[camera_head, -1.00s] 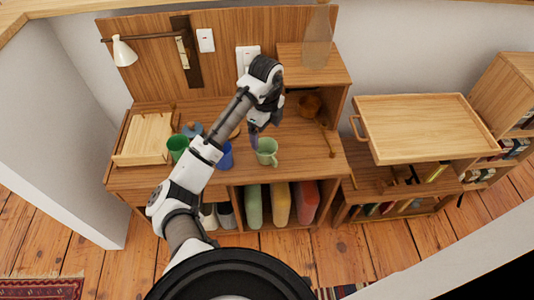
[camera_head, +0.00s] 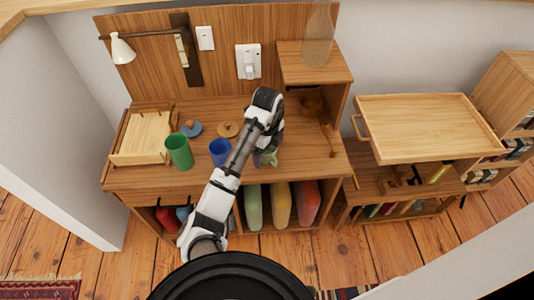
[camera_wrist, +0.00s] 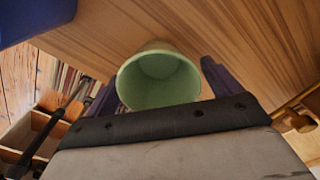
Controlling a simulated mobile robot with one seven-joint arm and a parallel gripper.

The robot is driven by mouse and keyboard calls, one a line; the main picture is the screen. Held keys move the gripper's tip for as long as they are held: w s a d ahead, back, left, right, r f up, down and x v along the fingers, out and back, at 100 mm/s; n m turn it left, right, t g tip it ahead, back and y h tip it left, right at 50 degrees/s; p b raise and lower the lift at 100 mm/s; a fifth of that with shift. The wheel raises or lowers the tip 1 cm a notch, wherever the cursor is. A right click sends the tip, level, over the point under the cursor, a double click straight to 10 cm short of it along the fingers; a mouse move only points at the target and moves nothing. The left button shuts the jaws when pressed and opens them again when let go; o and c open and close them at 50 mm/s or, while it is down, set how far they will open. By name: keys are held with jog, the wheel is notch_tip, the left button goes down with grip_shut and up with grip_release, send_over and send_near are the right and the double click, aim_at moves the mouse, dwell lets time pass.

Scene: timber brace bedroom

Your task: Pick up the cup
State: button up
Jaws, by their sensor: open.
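A pale green cup (camera_head: 271,158) stands on the wooden desk near its front edge, partly hidden behind my gripper (camera_head: 262,151) in the head view. In the wrist view the cup (camera_wrist: 158,80) shows its round open mouth between my two dark purple fingers. My gripper is open. The fingers lie on either side of the cup, with a visible gap at the right one; contact on the left is hard to tell. A dark green cup (camera_head: 179,151) and a blue cup (camera_head: 219,152) stand to the left on the desk.
A wooden tray box (camera_head: 143,137) sits at the desk's left end. Blue and tan round lids (camera_head: 191,129) lie behind the cups. A raised shelf (camera_head: 312,65) with a glass vessel stands at the back right.

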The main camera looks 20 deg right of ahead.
jog(key=c, duration=1.2)
jog(key=shift+o, duration=0.2)
jog(key=shift+r, duration=0.1)
